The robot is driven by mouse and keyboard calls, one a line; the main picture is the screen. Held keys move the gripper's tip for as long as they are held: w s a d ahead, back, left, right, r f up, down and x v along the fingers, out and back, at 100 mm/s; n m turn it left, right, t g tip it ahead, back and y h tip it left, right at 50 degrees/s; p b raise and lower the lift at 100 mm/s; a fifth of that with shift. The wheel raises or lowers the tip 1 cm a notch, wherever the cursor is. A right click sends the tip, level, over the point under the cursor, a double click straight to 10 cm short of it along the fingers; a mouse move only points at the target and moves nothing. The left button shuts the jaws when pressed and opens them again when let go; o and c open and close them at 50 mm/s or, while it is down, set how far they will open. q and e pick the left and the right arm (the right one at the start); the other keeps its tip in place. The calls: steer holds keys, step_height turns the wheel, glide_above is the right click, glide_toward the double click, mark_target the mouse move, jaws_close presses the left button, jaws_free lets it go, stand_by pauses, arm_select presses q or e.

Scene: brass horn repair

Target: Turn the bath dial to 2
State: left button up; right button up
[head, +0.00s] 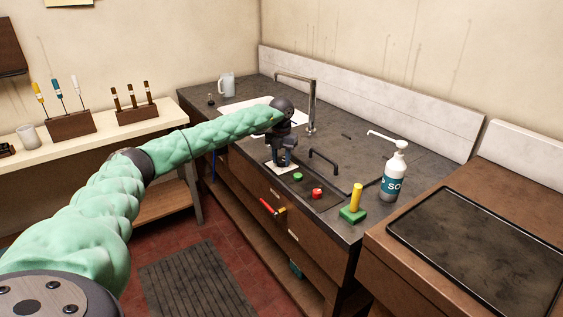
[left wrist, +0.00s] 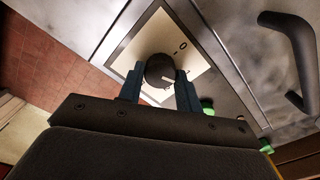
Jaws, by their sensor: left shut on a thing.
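The bath dial (left wrist: 158,68) is a dark round knob on a pale square plate (left wrist: 143,45), seen in the left wrist view. A mark like a 0 shows on the plate beside it, and a short white pointer line shows on the knob; other numbers are hidden or too small to read. My left gripper (left wrist: 160,88) points down with its fingers on both sides of the knob, shut on it. In the head view the left gripper (head: 282,160) stands over the plate (head: 272,167) and hides the knob. My right gripper is in neither view.
A black bar handle (head: 323,155), a green button (head: 298,176) and a red button (head: 317,193) lie close by on the counter. A green block with a yellow handle (head: 354,205) and a soap bottle (head: 394,177) stand to the right. A tap (head: 312,100) rises behind.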

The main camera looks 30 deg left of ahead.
arm_select(q)
steer(key=m+b, duration=0.2)
steer(key=m, duration=0.3)
steer(key=shift+a+f+b, duration=0.1)
steer(key=shift+b, duration=0.3)
steer(key=m+b, duration=0.1)
steer(key=m, duration=0.2)
steer(key=shift+m+b, duration=0.3)
steer(key=shift+m, duration=0.4)
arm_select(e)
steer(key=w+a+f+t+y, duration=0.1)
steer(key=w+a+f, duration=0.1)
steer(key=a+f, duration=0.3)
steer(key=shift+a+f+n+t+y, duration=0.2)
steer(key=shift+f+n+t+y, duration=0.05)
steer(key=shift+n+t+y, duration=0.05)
arm_select(q)
steer(key=shift+m, duration=0.3)
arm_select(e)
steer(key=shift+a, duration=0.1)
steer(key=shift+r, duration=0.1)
arm_select(q)
steer(key=o, duration=1)
